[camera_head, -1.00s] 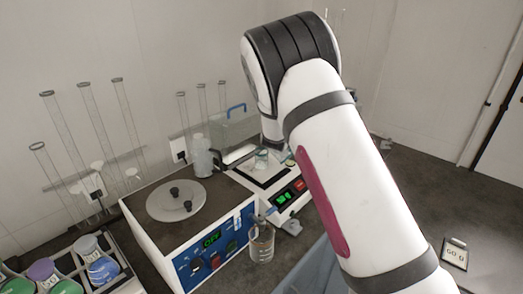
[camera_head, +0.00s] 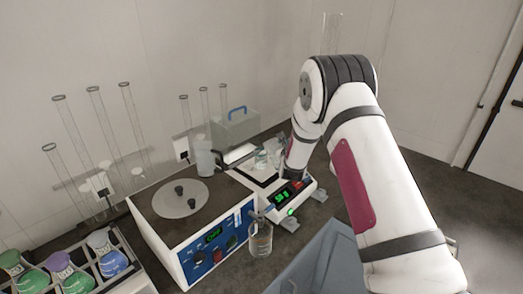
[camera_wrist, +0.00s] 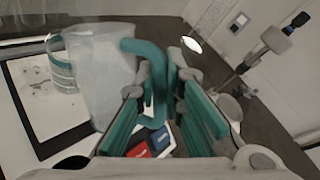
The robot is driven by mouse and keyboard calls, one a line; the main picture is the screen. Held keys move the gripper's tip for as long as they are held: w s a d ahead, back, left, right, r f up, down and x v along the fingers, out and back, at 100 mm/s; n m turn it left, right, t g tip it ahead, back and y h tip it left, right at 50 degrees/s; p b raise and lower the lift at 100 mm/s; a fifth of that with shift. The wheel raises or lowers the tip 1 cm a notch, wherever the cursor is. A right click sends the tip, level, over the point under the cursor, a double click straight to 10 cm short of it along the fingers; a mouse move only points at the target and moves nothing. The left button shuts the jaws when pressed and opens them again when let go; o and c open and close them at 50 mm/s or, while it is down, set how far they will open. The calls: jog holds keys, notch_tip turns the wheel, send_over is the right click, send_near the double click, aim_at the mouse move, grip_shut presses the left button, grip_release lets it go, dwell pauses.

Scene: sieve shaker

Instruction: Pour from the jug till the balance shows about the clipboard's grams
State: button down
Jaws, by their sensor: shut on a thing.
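The clear, pale jug (camera_wrist: 100,75) with a teal handle (camera_wrist: 158,88) is in my gripper (camera_wrist: 165,80), whose teal-padded fingers are shut on the handle in the wrist view. The jug is beside a round glass vessel (camera_wrist: 62,65) standing on the balance's dark-edged pan. I cannot tell whether liquid is leaving the jug. The vessel also shows in the head view (camera_head: 261,159). The balance (camera_head: 310,192) has a lit green display (camera_head: 282,197), too small to read surely. My arm hides my gripper in the head view. The clipboard is not readable now.
The sieve shaker (camera_head: 180,198) stands left of the balance, with a glass beaker (camera_head: 261,240) at its front right corner. A rack (camera_head: 135,268) of coloured flasks is at lower left. Tall glass tubes (camera_head: 105,125) stand behind. A blue-grey bin (camera_head: 315,262) is in front.

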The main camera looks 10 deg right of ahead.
jog(key=shift+s+d+f+p, duration=0.45)
jog(key=shift+s+f+p, duration=0.2)
jog(key=shift+p, duration=1)
jog(key=shift+s+d+f+m+p, duration=0.1)
jog(key=shift+d+f+m+p, duration=0.25)
jog(key=shift+f, duration=0.2)
jog(key=shift+s+t, duration=0.1)
jog(key=shift+t, duration=0.2)
jog(key=shift+p, duration=0.35)
jog(key=shift+a+r, duration=0.15)
jog(key=shift+r, duration=0.1)
jog(key=shift+s+d+f+m, duration=0.15)
jog(key=shift+d+f+m, duration=0.2)
jog(key=shift+f, duration=0.1)
jog(key=shift+t, duration=0.3)
jog(key=shift+r, duration=0.1)
